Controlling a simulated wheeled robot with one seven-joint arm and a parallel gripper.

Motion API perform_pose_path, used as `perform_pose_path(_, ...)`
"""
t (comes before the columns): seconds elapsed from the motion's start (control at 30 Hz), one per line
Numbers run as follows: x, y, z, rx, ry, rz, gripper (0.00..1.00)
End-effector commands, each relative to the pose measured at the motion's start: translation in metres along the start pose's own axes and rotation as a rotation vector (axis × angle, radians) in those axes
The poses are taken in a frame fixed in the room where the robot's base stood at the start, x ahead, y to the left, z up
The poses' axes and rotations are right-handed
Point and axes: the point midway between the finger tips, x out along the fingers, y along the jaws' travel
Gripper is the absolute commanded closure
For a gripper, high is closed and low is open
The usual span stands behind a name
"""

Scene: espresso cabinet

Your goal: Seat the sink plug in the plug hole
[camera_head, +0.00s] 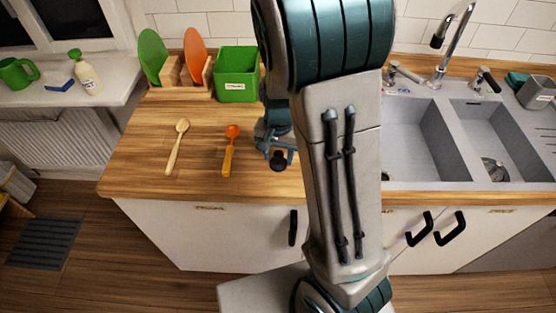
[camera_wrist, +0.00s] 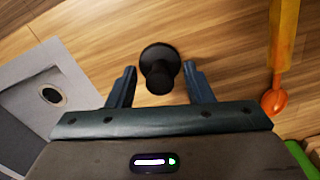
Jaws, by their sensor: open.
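The black sink plug (camera_wrist: 159,58) stands on the wooden counter with its knob toward my wrist camera. It also shows in the head view (camera_head: 278,160), just below my gripper (camera_head: 276,143). In the wrist view my gripper (camera_wrist: 160,77) is open, with one finger on each side of the plug's knob and visible gaps on both sides. A dark round plug hole (camera_wrist: 51,95) shows in the grey sink (camera_wrist: 22,75) at the left of the wrist view. In the head view my arm hides part of the left basin (camera_head: 428,140).
A wooden spoon (camera_head: 177,147) and an orange spoon (camera_head: 229,152) lie left of the plug. A green box (camera_head: 237,75) and a board rack (camera_head: 172,72) stand behind. The right basin (camera_head: 497,130) holds a metal strainer (camera_head: 494,169). A tap (camera_head: 441,65) rises behind the sink.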

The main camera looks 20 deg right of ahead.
Motion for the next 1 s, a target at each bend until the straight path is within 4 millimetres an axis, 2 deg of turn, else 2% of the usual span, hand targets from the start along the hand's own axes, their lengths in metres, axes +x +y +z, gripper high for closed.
perform_pose_path(0.23,0.002,0.000,0.000,0.000,0.000,0.000,0.53)
perform_pose_path(0.27,0.002,0.000,0.000,0.000,0.000,0.000,0.59)
perform_pose_path(0.4,0.002,0.000,0.000,0.000,0.000,0.000,0.98)
perform_pose_path(0.43,0.002,0.000,0.000,0.000,0.000,0.000,1.00)
perform_pose_path(0.77,0.000,0.000,0.000,0.000,0.000,-0.001,1.00)
perform_pose_path(1.0,-0.018,-0.001,-0.001,-0.001,0.003,-0.003,1.00)
